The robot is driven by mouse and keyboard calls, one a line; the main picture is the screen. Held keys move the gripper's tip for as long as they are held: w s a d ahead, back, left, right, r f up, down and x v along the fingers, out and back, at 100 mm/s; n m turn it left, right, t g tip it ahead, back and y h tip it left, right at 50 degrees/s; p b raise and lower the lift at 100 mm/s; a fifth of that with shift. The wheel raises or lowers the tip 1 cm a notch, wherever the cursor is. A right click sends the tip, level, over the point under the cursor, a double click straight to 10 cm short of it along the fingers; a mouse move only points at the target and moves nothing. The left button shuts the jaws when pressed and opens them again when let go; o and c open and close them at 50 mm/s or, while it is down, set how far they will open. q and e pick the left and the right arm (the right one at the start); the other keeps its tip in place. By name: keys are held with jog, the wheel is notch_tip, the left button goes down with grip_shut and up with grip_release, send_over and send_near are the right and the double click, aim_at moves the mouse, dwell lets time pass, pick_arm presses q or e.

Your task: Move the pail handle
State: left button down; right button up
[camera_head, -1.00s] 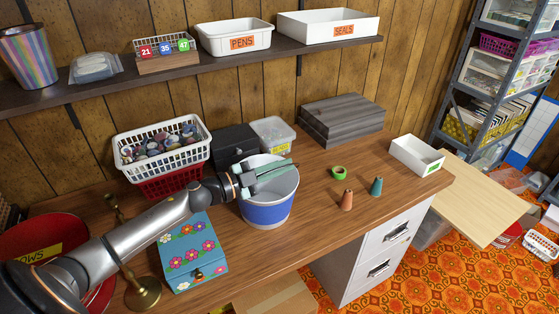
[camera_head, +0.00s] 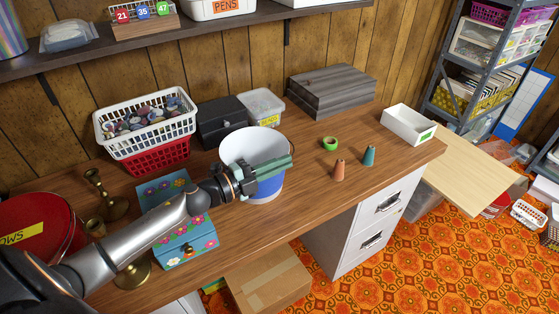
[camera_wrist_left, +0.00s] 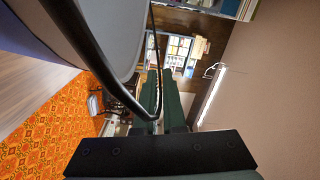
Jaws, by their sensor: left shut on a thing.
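The pail (camera_head: 252,142) is white with a blue band and stands upright on the wooden table. My left gripper (camera_head: 285,163) reaches across the front of the pail from the left, with its green fingers near the rim. In the left wrist view the thin dark pail handle (camera_wrist_left: 103,75) curves down beside the grey pail (camera_wrist_left: 110,30). It runs to between the fingers of my left gripper (camera_wrist_left: 160,85), which is shut on it. In the head view the handle is too thin or hidden to make out. My right gripper is not in view.
A blue flowered box (camera_head: 177,240) and brass candlesticks (camera_head: 112,207) are left of the pail. A basket of spools (camera_head: 150,125) and a black box (camera_head: 220,122) stand behind. The front right tabletop is clear.

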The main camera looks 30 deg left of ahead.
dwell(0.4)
pick_arm(q)
jog(key=c, duration=1)
grip_release()
jog(key=shift+f, duration=0.1)
jog(key=p+v, duration=0.2)
jog(key=v, duration=1)
jog(key=shift+s+a, duration=0.15)
jog(key=shift+s, duration=0.1)
